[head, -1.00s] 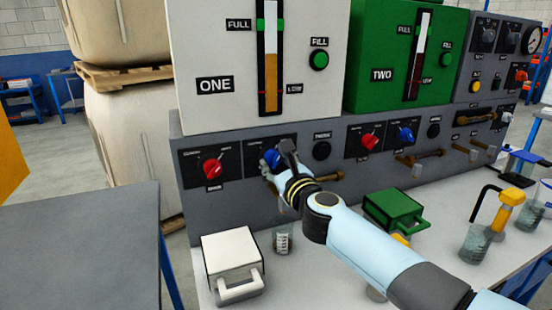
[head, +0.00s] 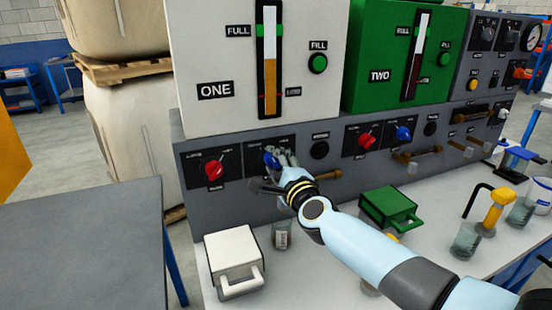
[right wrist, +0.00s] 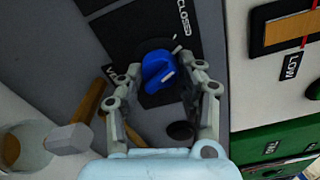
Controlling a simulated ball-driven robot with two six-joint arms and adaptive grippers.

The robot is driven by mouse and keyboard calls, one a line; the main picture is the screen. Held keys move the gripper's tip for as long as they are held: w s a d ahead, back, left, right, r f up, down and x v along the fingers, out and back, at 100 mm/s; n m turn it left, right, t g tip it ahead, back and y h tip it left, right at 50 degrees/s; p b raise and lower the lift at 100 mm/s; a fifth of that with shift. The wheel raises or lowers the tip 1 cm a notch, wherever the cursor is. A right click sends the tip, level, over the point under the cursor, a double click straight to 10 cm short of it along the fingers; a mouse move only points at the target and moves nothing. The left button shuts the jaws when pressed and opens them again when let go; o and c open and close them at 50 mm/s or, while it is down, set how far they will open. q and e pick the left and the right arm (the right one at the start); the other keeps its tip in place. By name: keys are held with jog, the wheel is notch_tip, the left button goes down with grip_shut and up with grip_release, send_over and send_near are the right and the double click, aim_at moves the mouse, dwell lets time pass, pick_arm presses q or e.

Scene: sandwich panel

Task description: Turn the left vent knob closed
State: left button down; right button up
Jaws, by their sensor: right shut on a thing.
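The left vent knob is the blue knob (head: 270,160) on the grey panel under the white tank marked ONE. In the right wrist view the knob (right wrist: 156,70) has a white pointer line, with a CLOSED label beyond it and a partly covered VENT label beside it. My right gripper (head: 274,171) is at the knob. Its two fingers stand on either side of the knob in the right wrist view (right wrist: 160,74), and it is shut on it. In the head view the fingers partly hide the knob and its dial. My left gripper is not in view.
A red knob (head: 216,170) is left of the blue one, and a round black button (head: 320,150) is right of it. A brass tap (head: 326,175) sticks out close to my gripper. Below are a white box (head: 233,257) and a glass beaker (head: 282,235).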

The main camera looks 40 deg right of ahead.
jog(key=shift+n+p, duration=0.6)
jog(key=shift+n, duration=1.3)
jog(key=o, duration=1.1)
jog(key=shift+o, duration=0.2)
jog(key=shift+s, duration=0.1)
jog(key=v, duration=1.2)
jog(key=shift+a, duration=0.1)
